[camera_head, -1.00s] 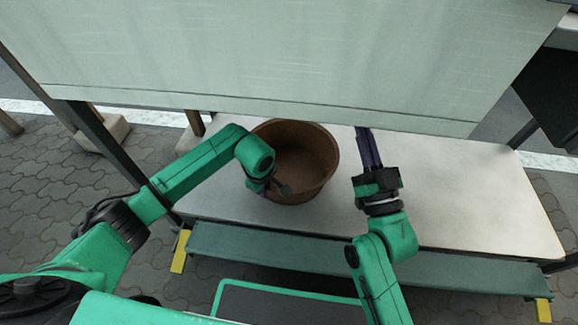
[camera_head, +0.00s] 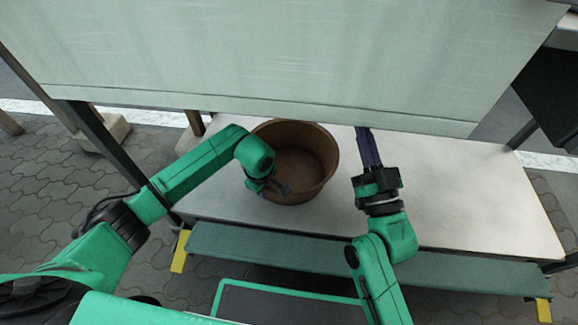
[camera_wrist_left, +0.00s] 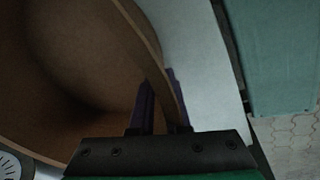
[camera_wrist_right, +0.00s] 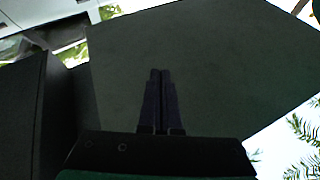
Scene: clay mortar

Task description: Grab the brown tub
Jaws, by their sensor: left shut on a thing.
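The brown tub (camera_head: 310,160) is a round open bowl standing upright on the pale table, left of its middle. It is empty as far as I can see. My left gripper (camera_head: 280,188) is at the tub's near left rim. In the left wrist view, its two dark fingers (camera_wrist_left: 160,100) sit on either side of the tub's wall (camera_wrist_left: 148,40), one inside and one outside, shut on it. My right gripper (camera_wrist_right: 159,75) has its fingers together with nothing between them. In the head view the right arm points away over the table, right of the tub.
The pale table (camera_head: 460,190) is clear to the right of the tub. A large pale green panel (camera_head: 280,60) hangs above the table's back. A green-grey bar (camera_head: 330,262) with yellow ends runs along the front. Paving lies around.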

